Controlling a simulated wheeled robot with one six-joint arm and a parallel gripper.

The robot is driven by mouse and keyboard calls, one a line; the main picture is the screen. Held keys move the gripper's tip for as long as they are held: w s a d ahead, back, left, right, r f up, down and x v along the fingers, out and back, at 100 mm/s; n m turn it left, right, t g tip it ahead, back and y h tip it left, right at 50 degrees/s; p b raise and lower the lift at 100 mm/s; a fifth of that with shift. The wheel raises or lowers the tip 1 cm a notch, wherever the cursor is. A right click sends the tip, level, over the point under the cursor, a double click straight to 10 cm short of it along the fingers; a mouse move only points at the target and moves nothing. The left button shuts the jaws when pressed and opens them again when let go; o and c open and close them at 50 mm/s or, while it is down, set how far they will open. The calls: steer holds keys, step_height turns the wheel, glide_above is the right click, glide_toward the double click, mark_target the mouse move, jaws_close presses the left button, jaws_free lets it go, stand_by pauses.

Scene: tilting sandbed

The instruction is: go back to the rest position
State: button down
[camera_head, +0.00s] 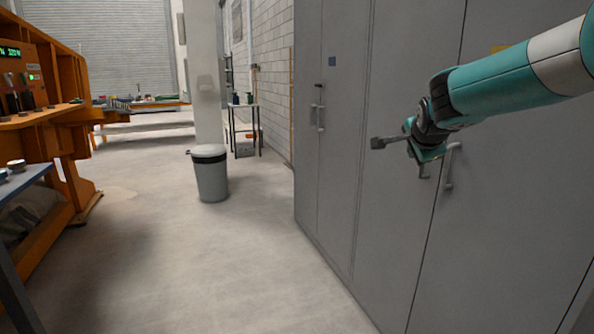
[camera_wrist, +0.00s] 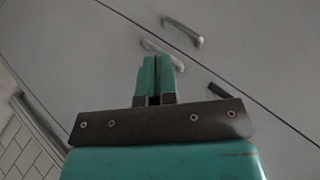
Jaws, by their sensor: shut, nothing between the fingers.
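My arm reaches in from the upper right of the head view, teal with a pale band. My gripper (camera_head: 430,155) is at its end, in front of the grey cabinets and close to a pair of door handles (camera_head: 450,168). In the wrist view my gripper's teal fingers (camera_wrist: 157,62) are together with nothing between them. Two handles (camera_wrist: 184,31) show just beyond the fingertips. I cannot tell whether the gripper touches a handle.
Tall grey cabinets (camera_head: 335,190) fill the right side. A grey bin (camera_head: 210,175) stands by a pillar (camera_head: 206,80). An orange machine (camera_head: 55,130) and a blue-grey table edge (camera_head: 25,178) are at left. The floor (camera_head: 220,270) between is clear.

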steer(key=s+a+r+n+g+y+p, duration=0.1)
steer(key=s+a+n+g+y+p, duration=0.1)
steer(key=s+a+n, duration=0.6)
steer(key=s+a+n+g+y+p, duration=0.1)
steer(key=s+a+n+g+y, duration=0.15)
steer(key=s, duration=0.85)
steer(key=s+a+n+g+y+p, duration=0.1)
steer(key=s+n, duration=0.5)
steer(key=s, duration=0.6)
steer(key=s+a+f+n+g+y+p, duration=0.1)
steer(key=s+a+n+g+p, duration=0.1)
steer(key=s+a+n+g, duration=0.2)
steer(key=s+n+g, duration=0.1)
steer(key=s+n, duration=0.2)
steer(key=s, duration=0.5)
steer(key=shift+s, duration=0.4)
steer(key=c, duration=1.8)
jaws_free()
steer(key=shift+y, duration=0.25)
steer(key=shift+c, duration=0.2)
